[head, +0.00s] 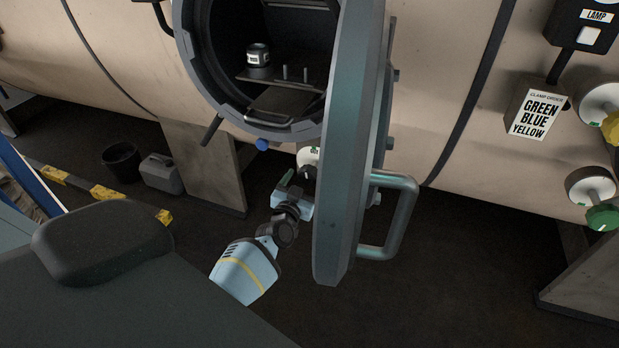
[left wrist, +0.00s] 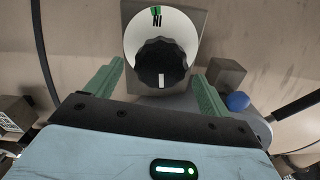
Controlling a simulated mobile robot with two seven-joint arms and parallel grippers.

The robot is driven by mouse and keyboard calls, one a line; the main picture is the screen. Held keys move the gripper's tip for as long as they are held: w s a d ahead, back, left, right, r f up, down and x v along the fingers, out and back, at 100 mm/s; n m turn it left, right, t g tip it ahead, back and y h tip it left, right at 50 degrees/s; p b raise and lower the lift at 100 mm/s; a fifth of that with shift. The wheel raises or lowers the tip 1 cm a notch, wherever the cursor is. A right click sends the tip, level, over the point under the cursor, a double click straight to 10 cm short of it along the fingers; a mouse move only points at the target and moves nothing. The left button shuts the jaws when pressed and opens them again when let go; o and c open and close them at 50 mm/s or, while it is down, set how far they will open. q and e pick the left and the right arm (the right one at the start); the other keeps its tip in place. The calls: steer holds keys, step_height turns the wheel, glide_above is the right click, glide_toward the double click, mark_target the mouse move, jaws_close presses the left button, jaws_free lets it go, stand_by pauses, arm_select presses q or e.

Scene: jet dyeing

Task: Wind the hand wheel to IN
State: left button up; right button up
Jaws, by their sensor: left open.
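The hand wheel (left wrist: 161,64) is a black fluted knob on a round white dial plate (left wrist: 140,36). A green mark and lettering that looks like IN, seen upside down, sit at the plate's top in the left wrist view. The knob's white line points down, away from that mark. My left gripper (left wrist: 158,76) is open, its green fingers on either side of the knob; I cannot tell whether they touch it. In the head view, the dial (head: 306,152) is partly hidden by the door and my left gripper (head: 297,178) is just below it. My right gripper is not in view.
The thick open round door (head: 347,130) with its bar handle (head: 405,215) stands close right of my left arm. The open vessel mouth (head: 200,75) is above. A blue knob (left wrist: 238,102) sits right of the gripper. A bucket (head: 121,160) and canister (head: 160,172) stand on the floor.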

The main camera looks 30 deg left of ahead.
arm_select(q)
steer(key=shift+x, duration=0.95)
steer(key=shift+w+a+b, duration=0.1)
steer(key=shift+w+b, duration=0.2)
steer(key=shift+w, duration=0.1)
